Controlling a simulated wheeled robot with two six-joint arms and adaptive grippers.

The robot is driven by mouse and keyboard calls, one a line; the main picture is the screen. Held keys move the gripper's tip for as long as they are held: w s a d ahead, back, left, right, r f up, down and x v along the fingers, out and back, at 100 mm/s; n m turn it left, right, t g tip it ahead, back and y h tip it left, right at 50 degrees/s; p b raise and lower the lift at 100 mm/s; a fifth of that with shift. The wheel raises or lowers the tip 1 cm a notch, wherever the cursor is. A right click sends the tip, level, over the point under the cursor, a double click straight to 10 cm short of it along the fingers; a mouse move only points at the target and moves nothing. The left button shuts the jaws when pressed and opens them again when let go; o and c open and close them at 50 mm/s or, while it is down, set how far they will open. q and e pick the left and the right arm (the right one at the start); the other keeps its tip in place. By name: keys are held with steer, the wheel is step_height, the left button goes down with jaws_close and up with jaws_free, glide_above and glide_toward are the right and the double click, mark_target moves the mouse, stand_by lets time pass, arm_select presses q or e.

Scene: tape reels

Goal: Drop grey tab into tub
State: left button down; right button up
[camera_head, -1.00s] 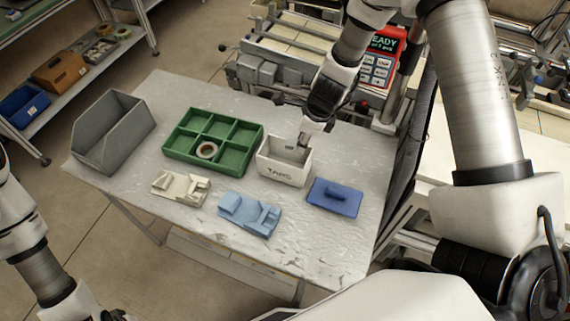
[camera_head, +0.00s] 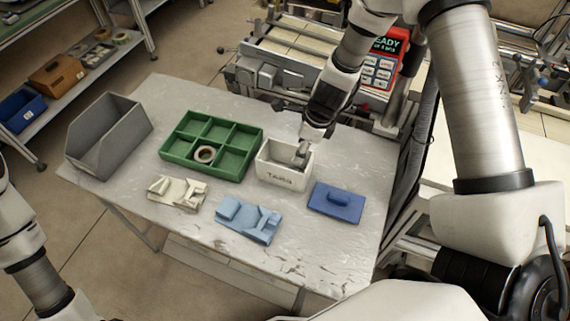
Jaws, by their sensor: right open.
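The white tub (camera_head: 283,179), with dark lettering that looks like "TABS" on its front, stands upright on the grey table. My right gripper (camera_head: 300,158) points down with its fingertips at the tub's opening, toward its right side. It is open. I cannot make out a grey tab; the gripper and the tub's walls hide part of the inside. My left arm shows at the lower left, but its gripper is outside the picture.
A green divided tray (camera_head: 179,151) holds a tape reel (camera_head: 205,154). A grey bin (camera_head: 118,147) stands at the left. The table's front strip is clear.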

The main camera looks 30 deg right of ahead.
steer(key=v, duration=1.1)
steer(key=shift+r, duration=0.1)
